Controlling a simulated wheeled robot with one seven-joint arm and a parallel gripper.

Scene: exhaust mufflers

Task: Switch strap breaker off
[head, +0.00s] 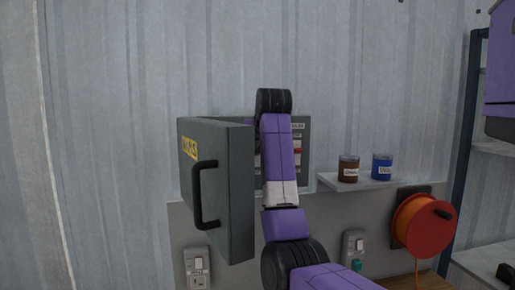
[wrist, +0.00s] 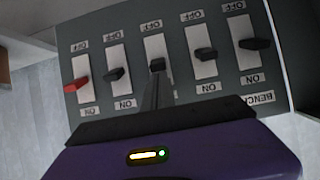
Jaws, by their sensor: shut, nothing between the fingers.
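The grey breaker box (head: 305,172) hangs on the wall with its door (head: 240,190) swung open to the left. My arm hides much of its inside. In the wrist view the panel (wrist: 85,42) appears upside down, with a row of several switches on white plates marked OFF and ON. One lever is red (wrist: 75,84); the others are black. My shut, empty gripper (wrist: 158,82) is at the middle black lever (wrist: 157,64), its tips close to or touching it. One label reads BENCH (wrist: 260,98); I cannot read a strap label or tell the lever positions.
The door's black handle (head: 204,195) sticks out left of my arm. A small shelf (head: 360,183) with a brown can (head: 348,168) and a blue can (head: 382,167) is to the right. An orange cable reel (head: 422,226) hangs below it.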

